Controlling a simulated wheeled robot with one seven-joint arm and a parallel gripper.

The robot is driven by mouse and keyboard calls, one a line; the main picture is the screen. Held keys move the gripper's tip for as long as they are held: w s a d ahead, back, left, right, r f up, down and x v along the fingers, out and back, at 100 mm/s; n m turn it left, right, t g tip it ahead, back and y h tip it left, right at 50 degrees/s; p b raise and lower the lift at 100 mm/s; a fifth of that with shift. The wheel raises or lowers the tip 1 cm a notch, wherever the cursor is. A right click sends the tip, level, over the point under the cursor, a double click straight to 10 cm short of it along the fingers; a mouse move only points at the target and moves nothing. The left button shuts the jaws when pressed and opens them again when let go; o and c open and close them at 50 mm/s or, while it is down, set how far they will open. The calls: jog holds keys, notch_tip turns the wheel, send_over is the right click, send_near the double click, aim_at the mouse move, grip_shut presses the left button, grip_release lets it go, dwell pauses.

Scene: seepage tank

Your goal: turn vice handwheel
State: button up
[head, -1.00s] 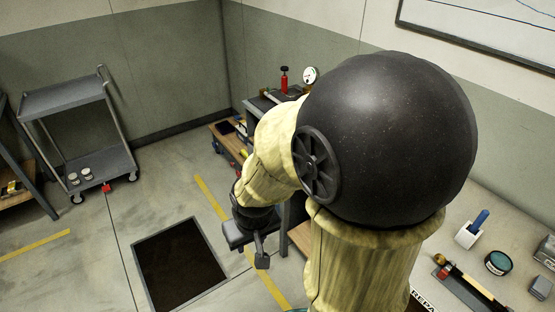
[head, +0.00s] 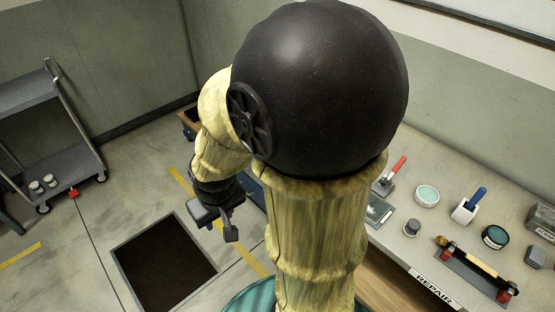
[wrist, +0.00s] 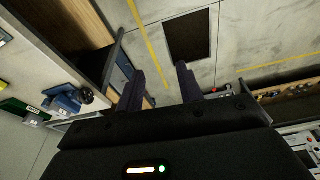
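A small blue vice-like body (wrist: 62,102) sits on a light bench top at the left of the wrist view. A dark round handwheel (wrist: 86,96) is on its right side, near the bench edge. I cannot make out its spokes. I cannot pick out the vice in the head view, where my arm covers much of the scene. My gripper (wrist: 161,75) has its two dark fingers apart with nothing between them. It is to the right of the handwheel and not touching it. In the head view my gripper (head: 218,226) hangs beyond the bench, above the floor.
The repair bench (head: 410,245) holds a red-handled tool (head: 391,176), round tins, a blue-handled brush (head: 468,206) and a black tray with a pipe piece (head: 475,270). A dark floor pit (head: 165,262) lies left of my gripper. A grey cart (head: 60,130) stands far left.

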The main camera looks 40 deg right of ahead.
jog(key=o, duration=0.4)
jog(key=shift+w+f, duration=0.1)
jog(key=shift+w, duration=0.05)
jog(key=shift+c, duration=0.2)
jog(key=o, duration=0.7)
jog(key=w, duration=0.1)
jog(key=w+f+b, duration=0.1)
jog(key=w+t, duration=0.1)
jog(key=shift+w+a+f, duration=0.1)
jog(key=shift+a+f, duration=0.05)
jog(key=shift+a, duration=0.2)
jog(key=shift+c, duration=0.2)
jog(key=w+d+f+m+t+h+b, duration=0.2)
jog(key=w+d+f+m+t+b, duration=0.15)
jog(key=w, duration=0.65)
jog(key=w+d+f+m+t+h+b, duration=0.2)
jog(key=w+f+t+b, duration=0.15)
jog(key=w, duration=0.65)
jog(key=w+d+f+m+g+h+b, duration=0.2)
jog(key=d+f+m+h+b, duration=0.1)
jog(key=d+f+h+b, duration=0.25)
jog(key=s+d+f+m+g+h+b, duration=0.3)
jog(key=s+d+f+g+h, duration=0.2)
jog(key=s+g+h, duration=0.1)
jog(key=shift+s+d+f+g+h, duration=0.3)
jog(key=shift+g+h, duration=0.4)
jog(key=shift+h, duration=0.55)
jog(key=shift+r+m, duration=0.1)
jog(key=shift+m, duration=0.15)
